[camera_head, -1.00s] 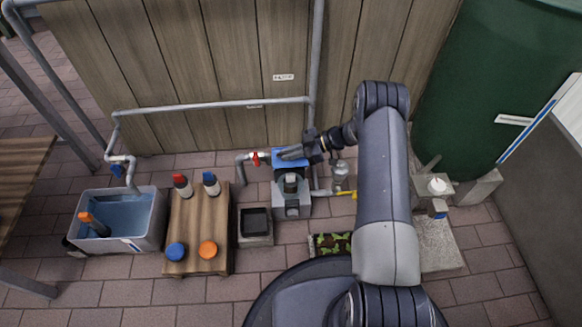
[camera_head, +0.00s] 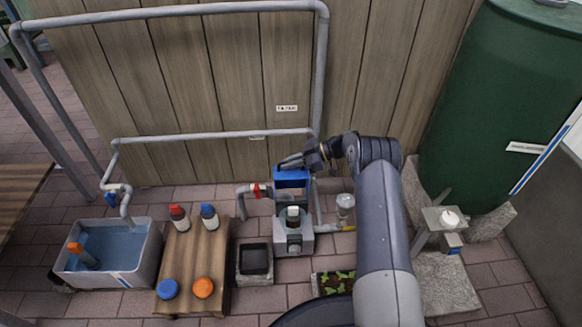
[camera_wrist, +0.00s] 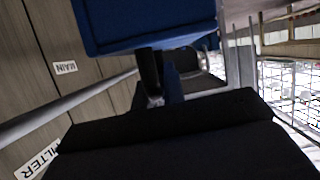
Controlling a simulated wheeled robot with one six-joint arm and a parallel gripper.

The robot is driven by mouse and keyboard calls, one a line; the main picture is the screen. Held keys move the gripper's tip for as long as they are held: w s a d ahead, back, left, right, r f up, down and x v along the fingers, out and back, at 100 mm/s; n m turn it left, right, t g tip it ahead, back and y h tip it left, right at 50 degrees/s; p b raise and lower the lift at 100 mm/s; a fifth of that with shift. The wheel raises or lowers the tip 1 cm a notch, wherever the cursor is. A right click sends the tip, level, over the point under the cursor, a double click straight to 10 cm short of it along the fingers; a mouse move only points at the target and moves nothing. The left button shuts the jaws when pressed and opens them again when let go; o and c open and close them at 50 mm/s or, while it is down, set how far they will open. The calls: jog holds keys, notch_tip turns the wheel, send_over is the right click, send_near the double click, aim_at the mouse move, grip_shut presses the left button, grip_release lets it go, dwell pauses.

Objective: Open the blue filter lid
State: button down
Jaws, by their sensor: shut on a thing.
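The blue filter lid (camera_head: 293,172) is at the top of the filter box behind the grey pump unit (camera_head: 293,238) in the head view. It appears tilted up, with a brownish gap showing below its upper blue edge. My gripper (camera_head: 290,162) is at the lid's upper edge, coming from the right, and is shut on it. In the wrist view the lid is a large blue panel (camera_wrist: 145,22) at the top, with the dark fingers (camera_wrist: 160,75) just below it. The exact finger contact is partly hidden.
A red-handled valve (camera_head: 257,190) is on the pipe left of the filter. A wooden fence and grey pipes (camera_head: 215,138) stand behind. A wooden stand (camera_head: 188,252) with bottles and caps and a water tub (camera_head: 150,255) are left. A green tank (camera_head: 480,110) is right.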

jog(key=shift+s+a+f, duration=0.1)
jog(key=shift+f, duration=0.05)
jog(key=c, duration=1.8)
grip_release()
jog(key=shift+o, duration=0.2)
jog(key=p+v, duration=0.3)
jog(key=v, duration=0.8)
jog(key=shift+a, duration=0.1)
jog(key=b+x, duration=0.3)
jog(key=x, duration=0.8)
jog(key=shift+r, duration=0.2)
jog(key=shift+s, duration=0.2)
